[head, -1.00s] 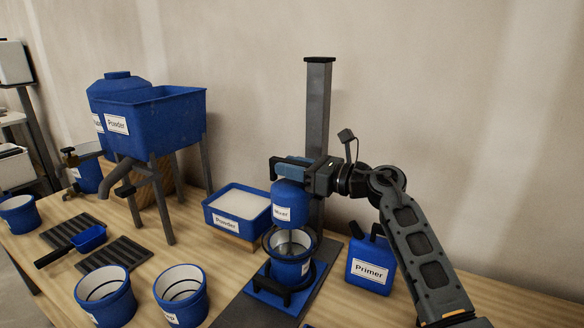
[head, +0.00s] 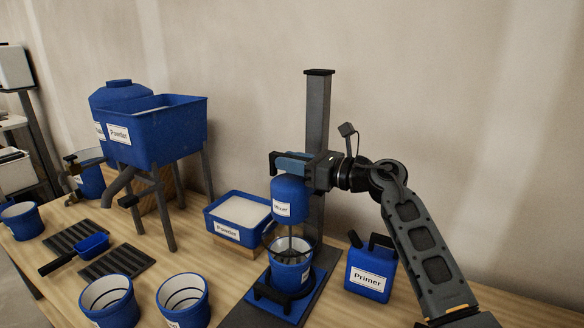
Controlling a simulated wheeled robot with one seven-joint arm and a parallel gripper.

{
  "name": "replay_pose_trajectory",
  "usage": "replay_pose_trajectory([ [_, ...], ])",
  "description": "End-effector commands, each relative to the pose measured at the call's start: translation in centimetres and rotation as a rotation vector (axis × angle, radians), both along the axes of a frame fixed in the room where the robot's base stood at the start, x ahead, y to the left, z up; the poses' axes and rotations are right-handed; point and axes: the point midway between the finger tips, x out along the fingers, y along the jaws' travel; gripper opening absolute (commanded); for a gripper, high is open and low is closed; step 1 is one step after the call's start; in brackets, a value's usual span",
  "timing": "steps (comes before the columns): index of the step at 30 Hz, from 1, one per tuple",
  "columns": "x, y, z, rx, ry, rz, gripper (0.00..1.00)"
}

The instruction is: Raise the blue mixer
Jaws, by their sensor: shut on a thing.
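The blue mixer (head: 288,197), with a white label, is on a tall grey column stand (head: 318,110). Its dark shaft shows below the body and reaches down into a blue bucket (head: 290,275) with a pale inside. The bucket stands on the blue base under the mixer. My gripper (head: 293,162) comes in from the right and is shut on the mixer's handle at the top of its body. The fingertips are partly hidden against the handle. The lower end of the shaft is hidden inside the bucket.
A blue Powder tray (head: 238,217) is to the left, near a Powder hopper (head: 165,130) on legs. Two open buckets (head: 183,302) are at the front. The wall is close behind.

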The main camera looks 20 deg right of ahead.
Motion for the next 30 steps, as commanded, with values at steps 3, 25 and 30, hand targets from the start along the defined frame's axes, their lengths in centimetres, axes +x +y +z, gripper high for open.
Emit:
replay_pose_trajectory([
  [3, 0.0, -0.1, 3.7, 0.001, -0.006, -0.002, 0.00],
  [25, 0.0, -0.1, 9.1, 0.002, -0.009, -0.002, 0.29],
  [30, 0.0, 0.0, 9.0, 0.001, -0.007, -0.001, 0.45],
])
